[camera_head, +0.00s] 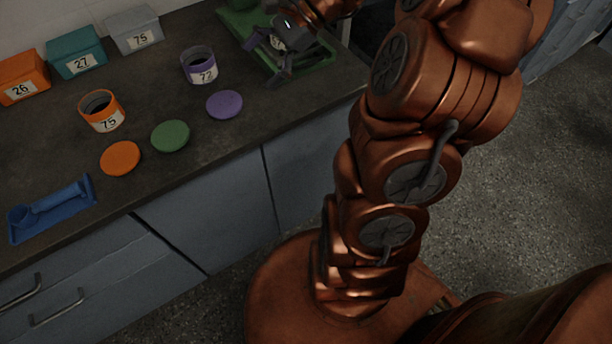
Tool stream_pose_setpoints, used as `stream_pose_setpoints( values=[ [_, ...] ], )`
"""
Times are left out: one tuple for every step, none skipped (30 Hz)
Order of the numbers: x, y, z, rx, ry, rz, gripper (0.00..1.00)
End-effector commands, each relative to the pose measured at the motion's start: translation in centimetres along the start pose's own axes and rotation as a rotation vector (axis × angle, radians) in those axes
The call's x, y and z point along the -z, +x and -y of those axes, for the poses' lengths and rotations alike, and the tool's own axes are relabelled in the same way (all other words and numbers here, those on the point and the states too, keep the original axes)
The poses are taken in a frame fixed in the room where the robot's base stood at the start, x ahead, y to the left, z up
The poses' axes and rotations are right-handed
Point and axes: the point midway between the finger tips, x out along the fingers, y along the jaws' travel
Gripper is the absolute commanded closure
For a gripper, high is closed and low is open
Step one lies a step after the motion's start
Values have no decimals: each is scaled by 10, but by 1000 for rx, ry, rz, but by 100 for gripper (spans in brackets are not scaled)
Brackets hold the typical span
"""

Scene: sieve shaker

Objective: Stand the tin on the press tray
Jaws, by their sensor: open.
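An orange-banded tin (102,111) labelled 75 stands upright and open on the dark counter. A purple-banded tin (199,66) labelled 77 stands upright and open further right, dark inside. A green tray-like fixture (318,58), which looks like the press tray, lies at the back right; my gripper and arm hide part of it. My gripper (268,62) is open over the left part of this fixture, to the right of the purple tin and apart from it.
Orange (120,158), green (170,136) and purple (224,104) lids lie flat near the counter's front. Orange (24,76), teal (77,52) and grey (133,28) boxes stand along the wall. A blue tray with a scoop (52,208) lies at the left.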

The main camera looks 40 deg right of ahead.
Motion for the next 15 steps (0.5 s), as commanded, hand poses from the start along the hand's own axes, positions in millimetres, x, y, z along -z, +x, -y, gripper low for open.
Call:
stream_pose_setpoints(
  values=[
    [-19,15,-17,-67,-85,-23,0],
    [-26,23,-27,-104,-133,-35,0],
    [-35,31,-40,-153,-199,-53,0],
    [-42,36,-50,-188,-248,-66,0],
    [-48,42,-61,-226,-297,-78,0],
    [-54,49,-76,-277,-360,-92,0],
    [-59,52,-87,-311,-409,-103,0],
    [-63,55,-98,-345,-459,-115,0],
    [-68,59,-112,-393,-522,-127,0],
    [-70,62,-124,-431,-569,-136,0],
    [-73,63,-135,-466,-616,-146,0],
    [-75,64,-149,-511,-680,-158,0],
    [-76,65,-159,-547,-727,-167,0],
    [-77,65,-170,-581,-775,-174,0],
    [-77,64,-184,-629,-836,-185,0]
  ],
)
